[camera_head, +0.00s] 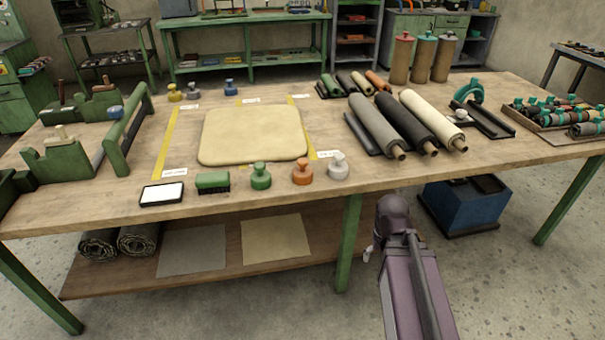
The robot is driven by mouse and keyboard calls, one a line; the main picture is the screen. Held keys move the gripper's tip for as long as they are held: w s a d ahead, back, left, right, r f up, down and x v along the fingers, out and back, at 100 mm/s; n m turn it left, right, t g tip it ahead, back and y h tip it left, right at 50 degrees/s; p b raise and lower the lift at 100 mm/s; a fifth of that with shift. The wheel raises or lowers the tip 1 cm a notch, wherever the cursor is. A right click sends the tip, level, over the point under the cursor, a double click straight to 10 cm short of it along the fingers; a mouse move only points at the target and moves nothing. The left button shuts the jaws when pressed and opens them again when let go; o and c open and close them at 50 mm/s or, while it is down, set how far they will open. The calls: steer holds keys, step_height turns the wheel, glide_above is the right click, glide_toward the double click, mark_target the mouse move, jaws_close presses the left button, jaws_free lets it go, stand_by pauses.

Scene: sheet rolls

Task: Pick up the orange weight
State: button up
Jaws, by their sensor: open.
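The orange weight (302,172) stands upright near the front edge of the wooden table. It has a round base and a knob on top. A green weight (261,176) stands to its left and a light grey weight (338,166) close to its right. My purple arm rises from the bottom of the picture, below and to the right of the orange weight, in front of the table. My gripper's fingers cannot be made out, and nothing touches the orange weight.
A beige sheet (253,134) lies behind the weights, between yellow strips. A green brush (213,183) and a black-framed white pad (162,194) lie to the left. Large rolls (405,122) lie to the right. A blue bin (470,205) stands on the floor right of my arm.

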steer(key=w+n, duration=0.1)
steer(key=n+t+h+p, duration=0.65)
steer(key=n+t, duration=0.45)
steer(key=n, duration=1.7)
glide_toward(300, 164)
steer(key=s+a, duration=0.1)
steer(key=shift+s+a+r+h+b, duration=0.15)
steer(key=shift+s+a+h+b, duration=0.1)
steer(key=shift+h+b, duration=0.15)
steer(key=shift+d, duration=0.1)
steer(key=b+x, duration=0.2)
steer(key=x, duration=0.5)
steer(key=shift+b, duration=0.4)
steer(key=shift+x, duration=0.85)
